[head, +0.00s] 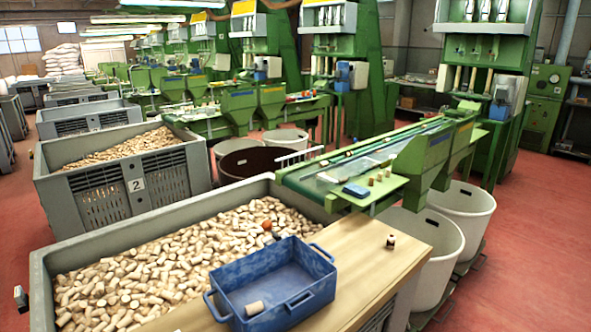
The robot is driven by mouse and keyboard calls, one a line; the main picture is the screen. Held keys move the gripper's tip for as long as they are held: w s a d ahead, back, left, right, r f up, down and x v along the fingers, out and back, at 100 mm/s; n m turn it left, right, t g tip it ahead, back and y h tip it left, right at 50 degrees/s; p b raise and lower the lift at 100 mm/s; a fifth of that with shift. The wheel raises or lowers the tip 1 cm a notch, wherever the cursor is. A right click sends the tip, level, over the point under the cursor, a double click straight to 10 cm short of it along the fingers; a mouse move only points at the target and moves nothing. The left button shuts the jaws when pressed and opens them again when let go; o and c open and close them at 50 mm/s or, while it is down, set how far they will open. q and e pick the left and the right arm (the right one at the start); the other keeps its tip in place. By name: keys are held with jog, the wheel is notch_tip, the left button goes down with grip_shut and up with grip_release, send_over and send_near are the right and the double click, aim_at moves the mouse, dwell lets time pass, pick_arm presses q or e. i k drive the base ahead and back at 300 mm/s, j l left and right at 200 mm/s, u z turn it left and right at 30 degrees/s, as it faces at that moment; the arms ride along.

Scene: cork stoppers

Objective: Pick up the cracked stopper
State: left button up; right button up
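A single stopper (254,309) lies on its side in the near left part of a blue two-handled tray (312,305). A small dark piece with a paler part (390,241) stands on the wooden bench top (372,268), right of the tray. Many loose cork stoppers (150,270) fill the large grey crate (45,262) behind and left of the tray. I cannot make out a crack on any stopper at this size. Neither of my grippers shows in the head view.
An orange-red round thing (267,225) sits among the corks. A green conveyor (370,150) with a blue box (355,190) stands behind the bench. White bins (463,205) stand at right. The red floor (530,240) is clear at far right.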

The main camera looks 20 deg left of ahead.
aim_at(100, 287)
jog(key=u, duration=2.4)
jog(key=j+u, duration=0.25)
jog(key=j, duration=0.2)
jog(key=i+j+u, duration=0.15)
jog(key=j+u, duration=0.15)
jog(key=i+j+u, duration=0.25)
jog(key=j, duration=0.3)
jog(key=i+j+z, duration=0.3)
jog(key=i+j, duration=0.5)
jog(key=i+z, duration=0.35)
jog(key=i, duration=0.3)
jog(key=i+j+z, duration=0.1)
jog(key=i+z, duration=0.3)
jog(key=i, duration=0.25)
jog(key=i+j+z, duration=0.1)
jog(key=i+z, duration=0.35)
jog(key=i+j+z, duration=0.25)
jog(key=i+z, duration=0.25)
jog(key=i+j+z, duration=0.45)
